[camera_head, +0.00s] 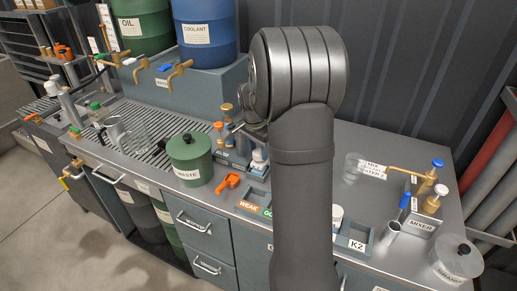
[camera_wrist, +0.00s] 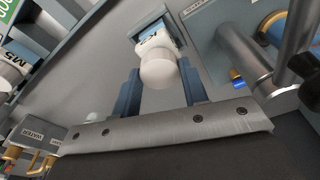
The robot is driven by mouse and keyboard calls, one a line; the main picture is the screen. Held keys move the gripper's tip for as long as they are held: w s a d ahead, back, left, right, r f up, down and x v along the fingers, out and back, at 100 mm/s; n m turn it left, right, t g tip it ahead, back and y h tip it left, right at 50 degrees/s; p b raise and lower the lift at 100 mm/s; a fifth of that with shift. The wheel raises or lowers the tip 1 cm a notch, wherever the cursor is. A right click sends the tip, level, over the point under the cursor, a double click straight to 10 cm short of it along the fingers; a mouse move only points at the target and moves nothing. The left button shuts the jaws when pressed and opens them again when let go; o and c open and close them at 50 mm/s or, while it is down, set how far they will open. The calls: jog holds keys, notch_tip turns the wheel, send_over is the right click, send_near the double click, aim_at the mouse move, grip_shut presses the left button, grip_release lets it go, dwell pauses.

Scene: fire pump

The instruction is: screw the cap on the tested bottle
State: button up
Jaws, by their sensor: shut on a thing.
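In the wrist view my gripper (camera_wrist: 159,68) has its two blue-grey fingers on either side of a white rounded cap (camera_wrist: 158,72) and is shut on it. Behind the cap a white bottle (camera_wrist: 151,36) with dark marks stands in a blue-grey holder. I cannot tell whether the cap is seated on the bottle or how far it is turned. In the head view the white bottle (camera_head: 259,160) shows just left of my arm, which hides most of the gripper.
A second bottle marked M5 (camera_wrist: 12,70) is at the left of the wrist view, and a metal cylinder (camera_wrist: 245,60) is at the right. In the head view the green WASTE pot (camera_head: 190,160) and an orange clip (camera_head: 228,182) lie left of the trays marked WEAK (camera_head: 249,207).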

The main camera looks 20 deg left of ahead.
jog(key=shift+f, duration=0.65)
dwell(1.5)
